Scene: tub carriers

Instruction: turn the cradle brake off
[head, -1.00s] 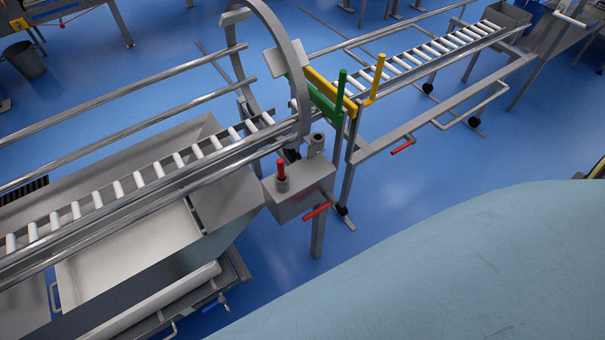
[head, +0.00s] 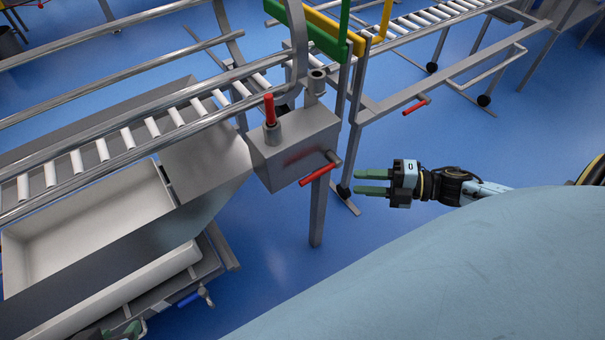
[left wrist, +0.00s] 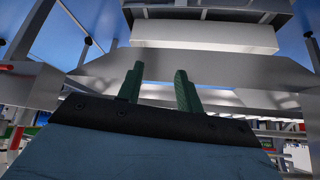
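A grey control box (head: 300,148) sits beside the roller conveyor's end. It carries an upright red-gripped lever (head: 270,108) on top and a red-handled lever (head: 318,175) on its front. I cannot tell which one is the cradle brake. Another red handle (head: 415,107) is on the further conveyor frame. My right gripper (head: 372,182) is open and empty, right of the box and apart from it. My left gripper (head: 112,331) barely shows at the bottom edge, far below and left of the box. In the left wrist view its green fingers (left wrist: 159,90) are apart with nothing between them.
A white tub (head: 95,215) lies below the roller conveyor (head: 125,137). A blue-handled valve (head: 190,299) sticks out near the tub's stand. Green (head: 318,35) and yellow (head: 335,27) bars stand at the conveyor junction. Blue floor is open right of the box.

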